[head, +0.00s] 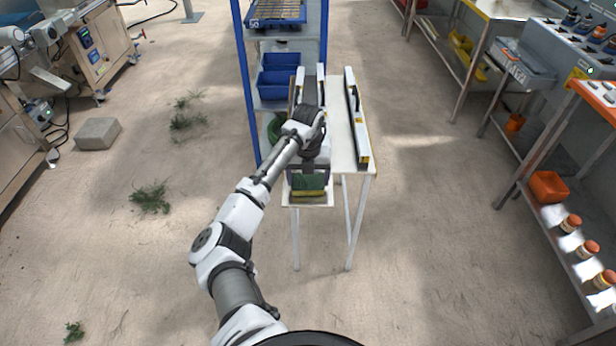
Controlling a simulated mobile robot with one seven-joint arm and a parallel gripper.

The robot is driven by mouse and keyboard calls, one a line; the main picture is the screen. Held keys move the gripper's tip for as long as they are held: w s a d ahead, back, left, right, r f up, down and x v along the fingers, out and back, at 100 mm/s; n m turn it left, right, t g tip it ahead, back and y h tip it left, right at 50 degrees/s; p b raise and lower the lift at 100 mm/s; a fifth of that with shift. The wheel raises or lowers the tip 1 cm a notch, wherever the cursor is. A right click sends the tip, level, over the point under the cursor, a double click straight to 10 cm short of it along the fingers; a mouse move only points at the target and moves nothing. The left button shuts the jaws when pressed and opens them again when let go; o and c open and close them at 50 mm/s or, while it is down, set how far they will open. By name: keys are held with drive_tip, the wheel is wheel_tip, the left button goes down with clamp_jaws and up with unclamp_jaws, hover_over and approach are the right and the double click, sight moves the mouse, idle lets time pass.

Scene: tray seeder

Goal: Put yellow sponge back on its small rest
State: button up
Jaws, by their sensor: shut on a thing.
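The yellow sponge (308,193) has a green face and shows at the front end of the narrow white table, below my gripper. My gripper (308,178) points down and is shut on the sponge, with a finger at each side of it. A small white ledge (289,200), which looks like the rest, is directly under the sponge in this view. I cannot tell whether the sponge touches it or is held just above it. My wrist hides the sponge's far side and part of the table.
A white bar with black fittings (356,118) lies along the right of the table (338,120). A blue-framed rack with blue bins (279,82) stands behind left. Metal benches line both sides. An orange bin (548,187) is on the right shelf. Floor around the table is mostly clear.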

sight(308, 181)
drive_tip(key=shift+f, duration=0.2)
drive_tip(key=o, duration=0.7)
drive_tip(key=shift+r, duration=0.1)
wheel_tip(308, 181, up, 12)
drive_tip(key=shift+r+b, duration=0.15)
drive_tip(key=shift+b, duration=0.85)
